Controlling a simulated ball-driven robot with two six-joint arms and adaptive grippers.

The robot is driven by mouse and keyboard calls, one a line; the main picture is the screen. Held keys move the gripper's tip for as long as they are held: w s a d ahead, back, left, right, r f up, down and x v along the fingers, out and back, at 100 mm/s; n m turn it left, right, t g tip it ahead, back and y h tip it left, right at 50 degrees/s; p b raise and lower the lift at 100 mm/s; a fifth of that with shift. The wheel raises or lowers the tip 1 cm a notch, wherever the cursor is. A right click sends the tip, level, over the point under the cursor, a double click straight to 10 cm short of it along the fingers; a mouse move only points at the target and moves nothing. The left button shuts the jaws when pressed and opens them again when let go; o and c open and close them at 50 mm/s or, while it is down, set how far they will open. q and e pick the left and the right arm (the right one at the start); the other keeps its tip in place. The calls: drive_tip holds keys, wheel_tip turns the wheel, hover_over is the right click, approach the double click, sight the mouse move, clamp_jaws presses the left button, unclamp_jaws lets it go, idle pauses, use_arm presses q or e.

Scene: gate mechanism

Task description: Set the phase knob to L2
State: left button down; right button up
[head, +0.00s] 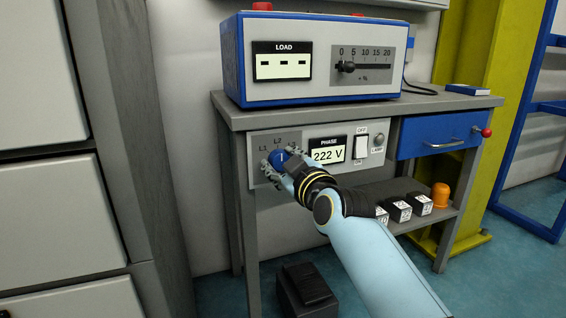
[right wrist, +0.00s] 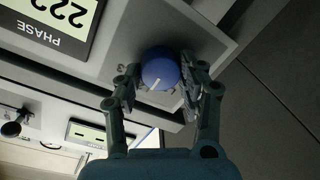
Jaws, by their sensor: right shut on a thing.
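The blue phase knob (head: 279,158) sits on the grey panel below the bench top, under the labels L1, L2 and L3. L3 is partly hidden by my gripper. In the head view its white pointer mark stands about upright, near the L2 label. My right gripper (head: 276,165) is shut on the knob. In the right wrist view the fingers (right wrist: 158,88) lie on both sides of the knob (right wrist: 160,70), and its white line shows. The phase display (head: 328,151) reads 222 V. My left gripper is not in view.
A blue drawer (head: 440,137) and a lower shelf with several black blocks are at right.

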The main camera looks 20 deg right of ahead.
drive_tip(key=o, duration=1.2)
drive_tip(key=s, duration=0.8)
drive_tip(key=s+d, duration=0.1)
drive_tip(key=s, duration=0.3)
drive_tip(key=shift+r, duration=0.3)
